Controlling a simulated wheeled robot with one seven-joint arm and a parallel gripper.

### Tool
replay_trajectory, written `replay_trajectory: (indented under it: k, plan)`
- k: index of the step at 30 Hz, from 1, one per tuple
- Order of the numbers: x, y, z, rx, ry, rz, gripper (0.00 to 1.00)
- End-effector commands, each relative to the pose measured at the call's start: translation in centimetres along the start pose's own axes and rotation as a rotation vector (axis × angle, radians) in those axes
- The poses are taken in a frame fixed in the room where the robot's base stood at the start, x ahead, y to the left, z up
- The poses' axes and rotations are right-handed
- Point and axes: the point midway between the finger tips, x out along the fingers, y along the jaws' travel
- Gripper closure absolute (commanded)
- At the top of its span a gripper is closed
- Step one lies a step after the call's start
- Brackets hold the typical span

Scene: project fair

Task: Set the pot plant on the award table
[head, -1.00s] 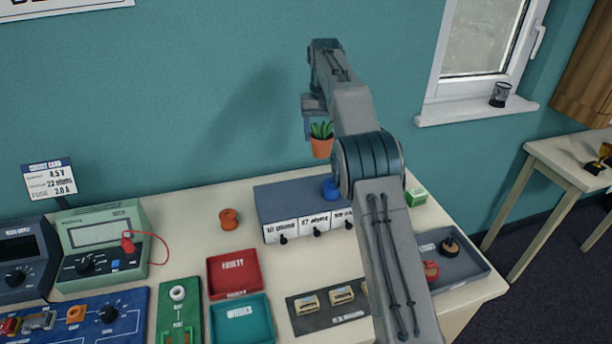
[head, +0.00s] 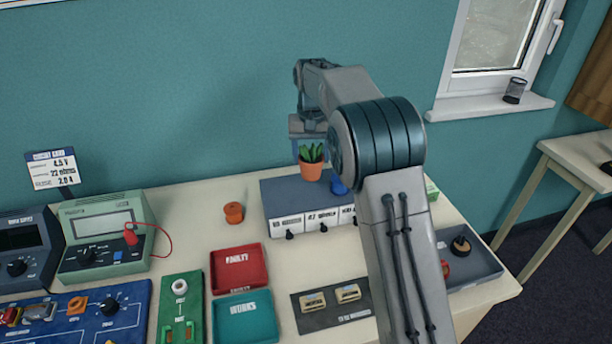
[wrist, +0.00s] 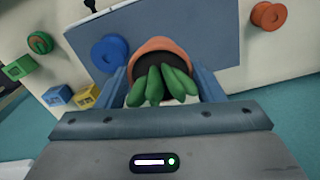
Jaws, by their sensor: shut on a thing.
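The pot plant (head: 311,170), a small orange pot with green leaves, hangs upright below my gripper (head: 308,142) in the head view. It is over or at the back of the grey resistor box; I cannot tell whether it touches the box. In the wrist view the plant (wrist: 160,85) sits between the two blue-grey fingers of my gripper (wrist: 163,88), which are shut on the pot. The award table (head: 580,150) is the pale table at the far right, cut off by the frame edge. Only a sliver of the trophy on it shows.
The grey resistor box (head: 285,195) stands on the workbench, with a blue spool (head: 338,186) on it. An orange spool (head: 233,212) stands to its left. A floor gap separates bench and award table.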

Motion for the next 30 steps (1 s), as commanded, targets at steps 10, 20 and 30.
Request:
replay_trajectory:
  k: [10,20,30]
  plan:
    - [1.9,-1.5,2.0,0.001,-0.002,0.001,0.66]
    - [5.4,-1.5,2.0,0.001,0.001,0.000,0.66]
    - [5.8,-1.4,2.0,0.001,0.001,0.000,0.33]
